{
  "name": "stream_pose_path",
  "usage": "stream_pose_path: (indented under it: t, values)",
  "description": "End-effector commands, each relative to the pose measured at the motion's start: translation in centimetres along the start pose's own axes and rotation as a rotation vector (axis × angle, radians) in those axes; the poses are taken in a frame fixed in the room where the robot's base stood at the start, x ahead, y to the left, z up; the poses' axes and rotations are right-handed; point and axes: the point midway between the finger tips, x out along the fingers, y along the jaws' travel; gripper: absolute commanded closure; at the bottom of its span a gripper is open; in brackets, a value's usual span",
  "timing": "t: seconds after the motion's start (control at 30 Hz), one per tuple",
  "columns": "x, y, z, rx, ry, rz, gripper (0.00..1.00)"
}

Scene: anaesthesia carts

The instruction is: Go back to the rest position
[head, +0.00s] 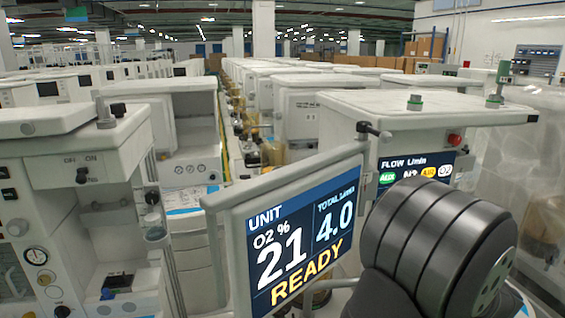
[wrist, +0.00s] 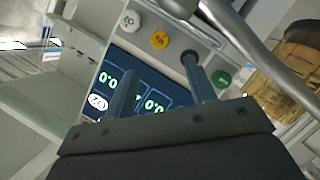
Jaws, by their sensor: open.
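My gripper (wrist: 159,64) shows in the wrist view with two grey fingers apart and nothing seen between them. Behind the fingers is a dark flow display (wrist: 148,88) with green 0.0 readings, partly covered by them. A white knob (wrist: 129,19), a yellow knob (wrist: 159,40) and a green knob (wrist: 221,78) sit in a row along the panel. A dark round shape at the right fingertip overlaps this row; I cannot tell whether they touch. In the head view my black arm link fills the right foreground and the gripper is hidden.
A tilted monitor (head: 300,237) reading O2 21, 4.0 and READY stands in front of my arm. The flow panel (head: 413,168) is behind it, on a white cart. Another cart (head: 70,170) is at left. A curved metal bar (wrist: 250,45) crosses the wrist view close by.

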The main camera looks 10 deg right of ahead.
Motion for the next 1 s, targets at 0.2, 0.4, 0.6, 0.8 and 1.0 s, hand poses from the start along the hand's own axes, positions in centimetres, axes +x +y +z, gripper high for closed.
stream_pose_path:
  t: [0.2, 0.4, 0.6, 0.8, 1.0]
  values:
    - [4.6, -0.1, 0.0, -0.001, 0.002, -0.003, 0.49]
    - [8.6, -0.1, 0.0, -0.001, 0.002, -0.003, 0.49]
    - [8.7, 0.1, 0.0, 0.002, -0.003, 0.001, 0.49]
    - [6.9, 0.0, 0.0, 0.0, -0.001, 0.0, 0.49]
    - [6.5, 0.0, 0.0, 0.0, -0.001, 0.0, 0.49]
